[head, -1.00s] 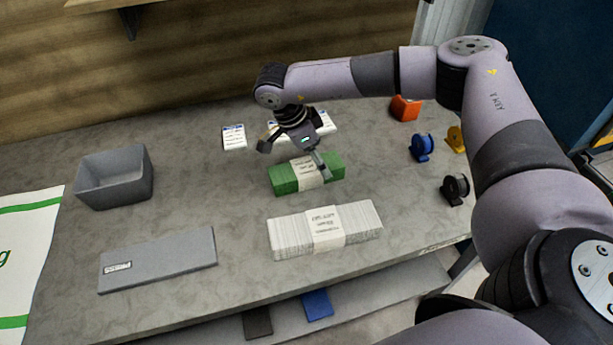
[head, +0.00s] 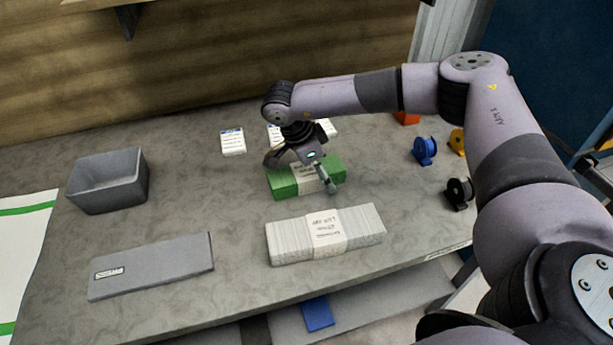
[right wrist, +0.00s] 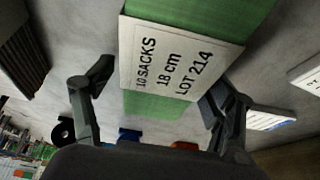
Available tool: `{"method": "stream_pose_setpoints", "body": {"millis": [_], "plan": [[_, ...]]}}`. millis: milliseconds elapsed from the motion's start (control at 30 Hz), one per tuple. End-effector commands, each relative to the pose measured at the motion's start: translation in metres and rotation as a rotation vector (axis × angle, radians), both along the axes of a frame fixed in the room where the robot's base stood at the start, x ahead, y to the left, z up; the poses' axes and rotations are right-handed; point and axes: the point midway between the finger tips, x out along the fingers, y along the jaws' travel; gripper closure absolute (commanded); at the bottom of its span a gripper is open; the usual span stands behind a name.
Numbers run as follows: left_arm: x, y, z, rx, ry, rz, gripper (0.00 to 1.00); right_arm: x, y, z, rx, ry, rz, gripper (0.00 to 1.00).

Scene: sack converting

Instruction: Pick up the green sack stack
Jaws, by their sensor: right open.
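The green sack stack (head: 284,183) lies on the grey table, with a white paper band around its middle. In the right wrist view the green stack (right wrist: 190,12) shows its band, printed "10 SACKS 18 cm LOT 214". My right gripper (head: 301,174) is over the stack, its fingers apart, one toward the far side and one toward the near side. In the right wrist view the gripper (right wrist: 155,95) has a finger on either side of the band, with nothing gripped. Whether the fingers touch the stack cannot be told. My left gripper is not in view.
A white banded stack (head: 290,239) lies just in front of the green one. A grey bin (head: 108,190) and flat grey slab (head: 150,267) are at left. White label packs (head: 232,141) lie behind. Blue (head: 425,150) and black (head: 459,193) spools stand at right.

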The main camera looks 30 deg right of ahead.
Motion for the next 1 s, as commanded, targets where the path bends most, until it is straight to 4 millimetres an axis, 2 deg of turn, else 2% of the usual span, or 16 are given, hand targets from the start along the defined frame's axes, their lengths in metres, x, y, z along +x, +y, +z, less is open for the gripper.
{"method": "stream_pose_setpoints", "body": {"millis": [267,1000], "plan": [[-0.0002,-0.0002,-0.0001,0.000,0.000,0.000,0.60,-0.0001,-0.0003,-0.0004,0.000,0.000,0.000,0.22],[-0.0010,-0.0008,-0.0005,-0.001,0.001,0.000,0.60,-0.0020,-0.0001,-0.0025,0.000,0.006,0.000,0.72]]}}
